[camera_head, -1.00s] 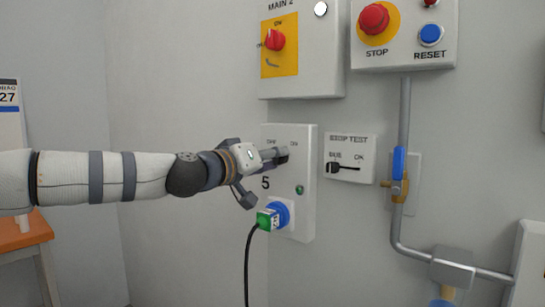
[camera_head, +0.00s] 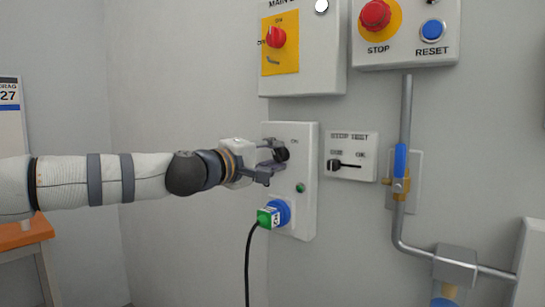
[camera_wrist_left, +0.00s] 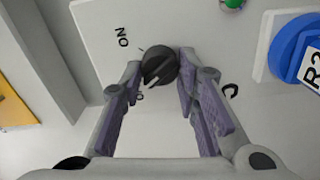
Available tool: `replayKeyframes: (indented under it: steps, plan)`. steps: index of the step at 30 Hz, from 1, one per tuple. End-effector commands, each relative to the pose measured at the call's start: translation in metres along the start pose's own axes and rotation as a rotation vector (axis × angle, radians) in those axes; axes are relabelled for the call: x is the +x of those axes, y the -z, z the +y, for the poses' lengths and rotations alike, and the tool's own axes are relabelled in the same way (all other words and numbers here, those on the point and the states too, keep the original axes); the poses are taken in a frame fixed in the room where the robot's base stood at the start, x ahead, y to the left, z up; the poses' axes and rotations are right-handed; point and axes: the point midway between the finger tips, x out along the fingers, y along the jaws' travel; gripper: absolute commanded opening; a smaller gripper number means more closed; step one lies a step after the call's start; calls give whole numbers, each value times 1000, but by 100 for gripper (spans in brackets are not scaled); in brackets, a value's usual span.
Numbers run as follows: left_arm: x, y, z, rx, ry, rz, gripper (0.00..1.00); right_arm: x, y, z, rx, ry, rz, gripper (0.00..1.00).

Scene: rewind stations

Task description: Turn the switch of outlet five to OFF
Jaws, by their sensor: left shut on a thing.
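The outlet five box (camera_head: 306,165) is a white panel on the wall, with a black rotary switch (camera_wrist_left: 160,65) at its top. My left gripper (camera_head: 273,160) reaches it from the left, its fingers on either side of the knob and shut on it. In the wrist view, the knob's white mark points down and left, towards a lettering partly hidden by a finger; ON is readable at the upper left. In the head view my gripper hides the OFF label and the 5. My right gripper is not in view.
Below the switch are a green lamp (camera_head: 300,188) and a blue socket (camera_head: 284,210) with a green plug (camera_head: 267,218) and black cable. A small test box (camera_head: 365,143) is close on the right. The MAIN 2 box (camera_head: 325,60) and the stop/reset box (camera_head: 405,48) are above.

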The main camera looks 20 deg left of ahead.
Motion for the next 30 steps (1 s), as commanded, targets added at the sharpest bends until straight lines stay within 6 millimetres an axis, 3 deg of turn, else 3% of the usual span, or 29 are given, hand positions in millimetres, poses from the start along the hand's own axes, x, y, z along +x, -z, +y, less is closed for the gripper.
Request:
replayKeyframes:
  steps: [12, 28, 29, 30]
  plan:
    - [0, -2, -2, -159, 3, -3, 1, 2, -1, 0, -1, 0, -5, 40]
    - [0, -2, -2, -178, 2, -4, 1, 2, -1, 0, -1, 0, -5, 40]
    - [0, -2, -2, -178, 2, -4, 34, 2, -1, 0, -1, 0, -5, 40]
    - [0, -2, -2, -178, 2, -4, 43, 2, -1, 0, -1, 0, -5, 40]
